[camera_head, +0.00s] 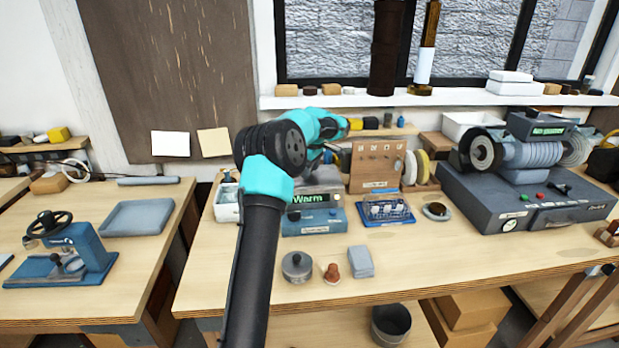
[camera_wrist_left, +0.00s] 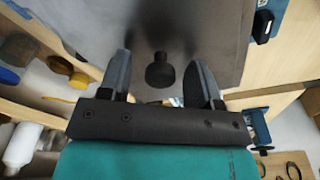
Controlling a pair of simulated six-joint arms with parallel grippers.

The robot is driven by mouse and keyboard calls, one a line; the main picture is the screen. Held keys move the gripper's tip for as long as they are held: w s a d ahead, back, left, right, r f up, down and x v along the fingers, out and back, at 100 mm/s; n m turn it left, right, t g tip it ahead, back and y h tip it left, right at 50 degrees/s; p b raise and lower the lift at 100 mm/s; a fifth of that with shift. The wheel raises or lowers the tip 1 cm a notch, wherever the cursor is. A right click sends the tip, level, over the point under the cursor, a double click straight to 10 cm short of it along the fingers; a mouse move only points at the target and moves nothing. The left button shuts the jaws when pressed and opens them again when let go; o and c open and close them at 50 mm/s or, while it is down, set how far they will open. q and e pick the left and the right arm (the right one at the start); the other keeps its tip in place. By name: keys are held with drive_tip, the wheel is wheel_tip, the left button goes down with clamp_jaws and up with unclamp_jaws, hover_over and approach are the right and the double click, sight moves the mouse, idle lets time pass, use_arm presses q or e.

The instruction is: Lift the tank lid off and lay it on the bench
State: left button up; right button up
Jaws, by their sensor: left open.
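The tank (camera_head: 313,220) is a blue box with a green "Warm" display, standing on the bench (camera_head: 420,262). Its grey lid (camera_head: 322,178) shows partly above it, behind my left arm. In the left wrist view the lid (camera_wrist_left: 95,25) is a flat grey plate with a dark round knob (camera_wrist_left: 160,70). My left gripper (camera_wrist_left: 160,62) is open, with one finger on each side of the knob and a visible gap to both. In the head view my arm and wrist hide much of the gripper and the knob. My right gripper is not in view.
A pegboard stand (camera_head: 377,165) and a blue rack (camera_head: 387,209) stand right of the tank. A grey pot (camera_head: 296,266), a brown piece (camera_head: 332,273) and a grey block (camera_head: 361,261) sit in front. The bench's front right is clear. A large grinder (camera_head: 530,185) stands farther right.

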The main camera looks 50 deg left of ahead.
use_arm(q)
clamp_jaws()
idle(0.6)
drive_tip(key=shift+r, duration=0.1)
drive_tip(key=shift+r, duration=1.8)
drive_tip(key=s+d+r, duration=0.1)
drive_tip(key=s+d, duration=0.9)
drive_tip(key=d, duration=0.2)
drive_tip(key=shift+s+r, duration=0.15)
drive_tip(key=shift+s, duration=0.15)
